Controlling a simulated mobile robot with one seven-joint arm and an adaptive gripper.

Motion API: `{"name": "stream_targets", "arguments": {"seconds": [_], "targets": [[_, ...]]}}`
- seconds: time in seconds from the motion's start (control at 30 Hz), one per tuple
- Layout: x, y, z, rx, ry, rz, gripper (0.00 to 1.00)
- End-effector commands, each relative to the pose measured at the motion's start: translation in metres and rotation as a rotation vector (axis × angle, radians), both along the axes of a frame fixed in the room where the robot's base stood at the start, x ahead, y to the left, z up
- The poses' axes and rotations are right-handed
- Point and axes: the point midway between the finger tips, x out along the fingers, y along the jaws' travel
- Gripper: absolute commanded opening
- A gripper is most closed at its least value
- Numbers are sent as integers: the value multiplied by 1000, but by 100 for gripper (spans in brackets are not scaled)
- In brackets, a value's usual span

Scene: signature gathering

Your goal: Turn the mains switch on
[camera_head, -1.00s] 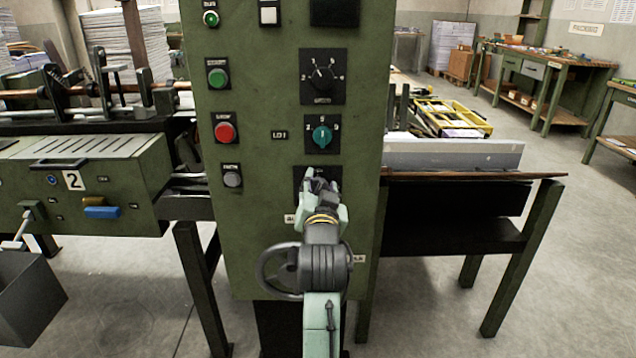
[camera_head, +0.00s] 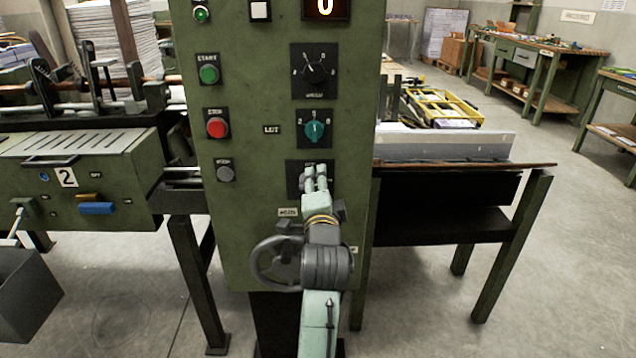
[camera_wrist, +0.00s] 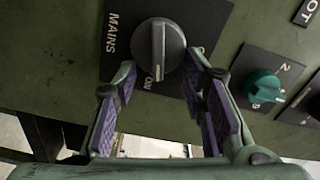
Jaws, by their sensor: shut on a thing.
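The mains switch (camera_wrist: 160,46) is a dark round knob on a black plate marked MAINS and ON in the wrist view. Its pale pointer line points towards the ON label (camera_wrist: 154,78). My gripper (camera_wrist: 165,72) has its green fingers with purple pads on both sides of the knob, shut on it. In the head view my gripper (camera_head: 315,170) reaches the black mains plate (camera_head: 294,181) low on the green control panel (camera_head: 250,90), and hides the knob. The display (camera_head: 326,8) at the panel's top is lit and reads 0.
A teal selector knob (camera_head: 315,131) sits just above the mains plate, and shows close by in the wrist view. A red button (camera_head: 217,128) and green button (camera_head: 209,74) are to its left. A handwheel (camera_head: 277,262) is below left. Open floor lies to the right.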

Motion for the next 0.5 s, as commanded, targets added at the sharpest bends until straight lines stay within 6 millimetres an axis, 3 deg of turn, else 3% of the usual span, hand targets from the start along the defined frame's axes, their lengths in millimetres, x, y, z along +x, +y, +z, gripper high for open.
{"name": "stream_targets", "arguments": {"seconds": [0.5], "targets": [[1,-3,-9,260,8,-5,10]]}}
